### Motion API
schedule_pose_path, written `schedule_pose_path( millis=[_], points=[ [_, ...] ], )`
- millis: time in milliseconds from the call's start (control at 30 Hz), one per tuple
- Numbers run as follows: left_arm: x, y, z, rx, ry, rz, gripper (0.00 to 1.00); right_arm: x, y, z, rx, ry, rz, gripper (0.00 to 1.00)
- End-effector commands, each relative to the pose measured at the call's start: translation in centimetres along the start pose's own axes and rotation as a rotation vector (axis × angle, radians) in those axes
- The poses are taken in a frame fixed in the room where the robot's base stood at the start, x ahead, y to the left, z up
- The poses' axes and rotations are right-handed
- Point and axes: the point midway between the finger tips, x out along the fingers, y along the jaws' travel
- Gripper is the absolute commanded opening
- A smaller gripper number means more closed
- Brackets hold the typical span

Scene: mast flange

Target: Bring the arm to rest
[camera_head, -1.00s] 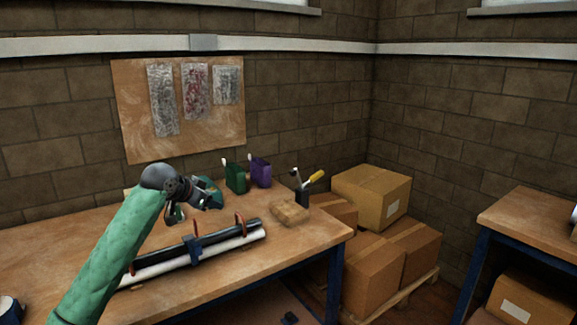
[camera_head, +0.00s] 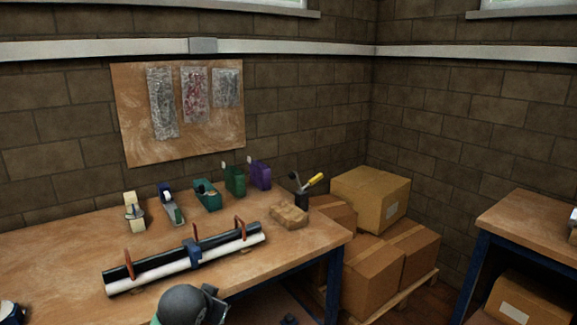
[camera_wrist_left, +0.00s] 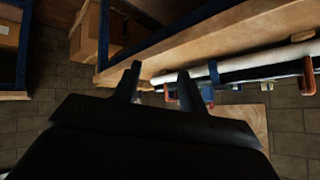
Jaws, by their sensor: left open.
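My left arm shows at the bottom edge of the head view, below the bench's front edge. Its rounded grey wrist part hides most of the gripper there. In the left wrist view my left gripper (camera_wrist_left: 159,74) is open, its two fingers apart with nothing between them. A black tube (camera_head: 215,240) and a white tube (camera_head: 150,276) lie side by side on the workbench (camera_head: 60,265). A blue clamp (camera_head: 193,252) and upright red-brown brackets are along them. The gripper is apart from the tubes. My right gripper is in neither view.
Tape dispensers (camera_head: 173,207), a green holder (camera_head: 235,180), a purple holder (camera_head: 260,174), a dark tool cup (camera_head: 302,198) and a brown block (camera_head: 289,216) stand along the bench. Cardboard boxes (camera_head: 371,195) are stacked to its right. A second table (camera_head: 535,220) is at far right.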

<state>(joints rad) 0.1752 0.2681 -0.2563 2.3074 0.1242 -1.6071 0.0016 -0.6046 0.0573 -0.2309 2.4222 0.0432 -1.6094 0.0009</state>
Motion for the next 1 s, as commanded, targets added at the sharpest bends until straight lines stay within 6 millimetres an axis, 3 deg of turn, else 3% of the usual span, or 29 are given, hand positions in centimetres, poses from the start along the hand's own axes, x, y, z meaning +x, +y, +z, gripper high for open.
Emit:
schedule_pose_path(
  millis=[767,1000],
  points=[
    [-4.5,13.2,23.8,-0.187,-0.332,0.163,0.42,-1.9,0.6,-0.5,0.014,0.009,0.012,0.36],
    [-6.8,17.4,31.3,-0.233,-0.471,0.221,0.42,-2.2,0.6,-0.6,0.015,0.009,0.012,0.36]
  ],
)
